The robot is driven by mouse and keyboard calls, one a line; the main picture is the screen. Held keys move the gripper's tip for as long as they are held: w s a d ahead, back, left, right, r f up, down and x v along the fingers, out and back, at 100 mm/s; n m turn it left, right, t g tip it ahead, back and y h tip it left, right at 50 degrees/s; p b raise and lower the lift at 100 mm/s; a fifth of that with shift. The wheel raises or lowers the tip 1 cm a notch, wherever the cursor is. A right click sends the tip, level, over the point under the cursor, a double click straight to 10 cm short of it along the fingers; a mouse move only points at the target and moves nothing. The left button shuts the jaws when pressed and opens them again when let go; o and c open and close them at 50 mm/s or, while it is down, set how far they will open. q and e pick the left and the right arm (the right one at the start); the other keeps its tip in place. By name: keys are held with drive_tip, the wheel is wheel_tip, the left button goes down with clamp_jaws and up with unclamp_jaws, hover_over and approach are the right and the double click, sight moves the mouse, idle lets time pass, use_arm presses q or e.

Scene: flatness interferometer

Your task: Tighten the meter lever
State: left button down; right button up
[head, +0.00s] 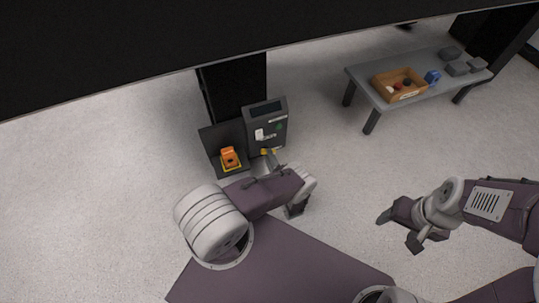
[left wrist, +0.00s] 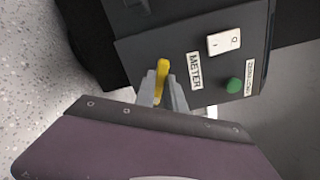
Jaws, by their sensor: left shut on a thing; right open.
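The meter is a dark grey box (head: 266,127) with a screen on top, low in front of a black post. Its front shows close in the left wrist view, with a METER label (left wrist: 194,71). The yellow lever (left wrist: 162,72) sticks out of this front, and a bit of yellow shows in the head view (head: 264,152). My left gripper (left wrist: 164,92) is shut on the lever, with its yellow end showing between the fingers. In the head view the left gripper (head: 270,157) reaches the box's lower front. My right gripper (head: 399,230) is open and empty, well to the right.
A white rocker switch (left wrist: 224,41) and a green button (left wrist: 234,85) sit near the lever. An orange object (head: 229,156) stands left of the meter in front of a dark panel. A grey bench (head: 432,91) with a wooden tray (head: 376,84) is at back right. Floor between is clear.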

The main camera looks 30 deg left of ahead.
use_arm(q)
drive_tip(key=n+p, duration=0.1)
drive_tip(key=n, duration=0.3)
drive_tip(key=shift+s+f+n, duration=0.1)
drive_tip(key=shift+f+n, duration=0.05)
drive_tip(key=shift+n, duration=0.25)
use_arm(e)
drive_tip(key=shift+r, duration=0.7)
use_arm(q)
drive_tip(key=shift+n, duration=0.3)
drive_tip(key=c, duration=1.4)
unclamp_jaws()
